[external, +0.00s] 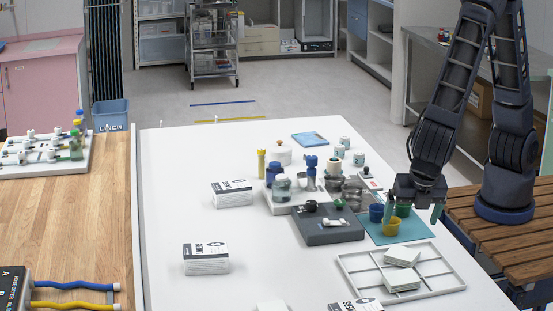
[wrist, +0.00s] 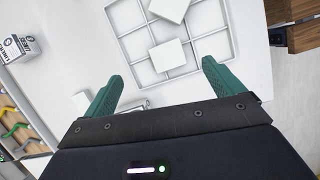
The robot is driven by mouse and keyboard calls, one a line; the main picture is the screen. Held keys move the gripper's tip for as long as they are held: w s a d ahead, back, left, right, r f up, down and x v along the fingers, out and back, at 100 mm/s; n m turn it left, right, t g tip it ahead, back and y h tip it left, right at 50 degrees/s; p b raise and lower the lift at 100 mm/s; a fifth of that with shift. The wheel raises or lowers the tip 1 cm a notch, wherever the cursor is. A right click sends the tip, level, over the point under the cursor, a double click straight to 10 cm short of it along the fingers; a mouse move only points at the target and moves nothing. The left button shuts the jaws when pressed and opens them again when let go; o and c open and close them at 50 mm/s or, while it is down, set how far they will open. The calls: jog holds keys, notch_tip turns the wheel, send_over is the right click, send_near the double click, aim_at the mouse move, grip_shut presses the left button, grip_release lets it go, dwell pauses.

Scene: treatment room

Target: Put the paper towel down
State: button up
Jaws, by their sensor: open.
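My gripper (external: 412,209) is open over the right side of the white table, its teal fingers pointing down. In the wrist view, my gripper (wrist: 163,75) has nothing between its fingers. Two white folded pads lie on a white divided tray (external: 350,272): one toward the back (external: 402,256), one toward the front (external: 401,282). They also show in the wrist view, one just beyond the fingertips (wrist: 168,55) and one at the top edge (wrist: 170,9). I cannot tell which white item, if any, is the paper towel.
A teal mat (external: 408,232) with blue, yellow and green cups lies under my gripper. A dark grey box (external: 325,232) and several jars stand left of it. White boxes (external: 232,193) stand further left. The table's middle front is fairly clear.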

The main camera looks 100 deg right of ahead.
jog(key=s+d+r+m+t+y, duration=0.1)
jog(key=s+d+r+m, duration=0.25)
jog(key=d+r, duration=0.45)
jog(key=s+d+r+m+y, duration=0.1)
jog(key=s+d+r+m, duration=0.25)
jog(key=d+r, duration=0.45)
jog(key=s+d+r+m+t+y, duration=0.1)
jog(key=s+d+m, duration=0.3)
jog(key=s+d, duration=0.2)
jog(key=s+d+r+m+t+y, duration=0.1)
jog(key=s+d+r+m+t, duration=0.1)
jog(key=s+d+m, duration=0.3)
jog(key=s+d, duration=0.1)
jog(key=s, duration=0.3)
jog(key=shift+r+t, duration=0.3)
dwell(4.6)
